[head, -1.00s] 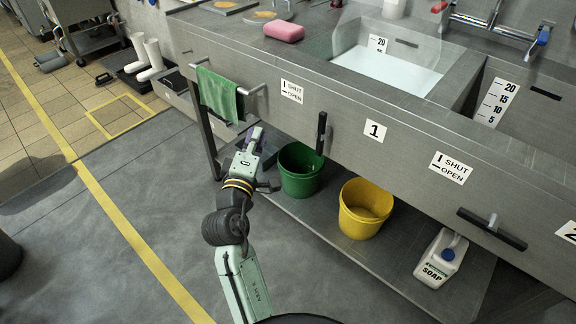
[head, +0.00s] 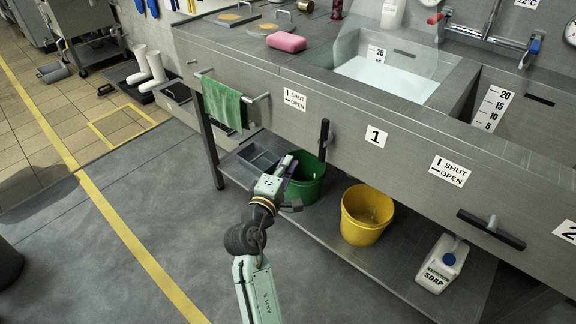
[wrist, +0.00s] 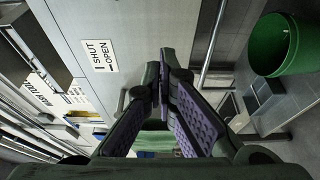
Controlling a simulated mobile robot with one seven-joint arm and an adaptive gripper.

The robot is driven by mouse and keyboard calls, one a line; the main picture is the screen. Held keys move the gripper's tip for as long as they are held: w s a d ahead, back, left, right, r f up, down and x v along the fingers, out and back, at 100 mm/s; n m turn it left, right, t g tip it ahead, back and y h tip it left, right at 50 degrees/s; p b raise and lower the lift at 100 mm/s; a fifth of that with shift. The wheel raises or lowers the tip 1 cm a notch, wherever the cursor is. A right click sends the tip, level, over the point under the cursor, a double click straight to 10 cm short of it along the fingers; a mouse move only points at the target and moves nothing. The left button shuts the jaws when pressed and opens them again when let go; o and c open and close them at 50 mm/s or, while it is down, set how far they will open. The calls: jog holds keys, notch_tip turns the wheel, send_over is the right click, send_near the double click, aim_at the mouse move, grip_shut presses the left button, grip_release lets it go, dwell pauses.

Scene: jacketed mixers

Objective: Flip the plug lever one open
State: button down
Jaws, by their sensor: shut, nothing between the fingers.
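Plug lever one is a black bar (head: 323,137) on the steel front panel, left of the label "1" (head: 376,137). It stands upright, like the stroke beside SHUT on the label (head: 294,99) to its left. My gripper (head: 288,164) is below and left of the lever, in front of the green bucket, apart from the lever. In the wrist view my gripper's purple-padded fingers (wrist: 163,80) are closed together with nothing between them. The shut/open label (wrist: 98,55) shows left of them there. I cannot make out the lever in the wrist view.
A second black lever (head: 491,230) lies level at the right. A green towel (head: 224,104) hangs on a rail left of lever one. The green bucket (head: 304,190), yellow bucket (head: 362,232) and soap jug (head: 441,265) stand on the lower shelf.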

aim_at(326, 139)
jog(key=w+d+p, duration=0.2)
jog(key=w+d, duration=0.1)
jog(key=d, duration=0.2)
jog(key=shift+w+p, duration=0.3)
jog(key=shift+w, duration=0.1)
jog(key=shift+w+d+p, duration=0.1)
jog(key=shift+p, duration=0.2)
jog(key=shift+n, duration=0.4)
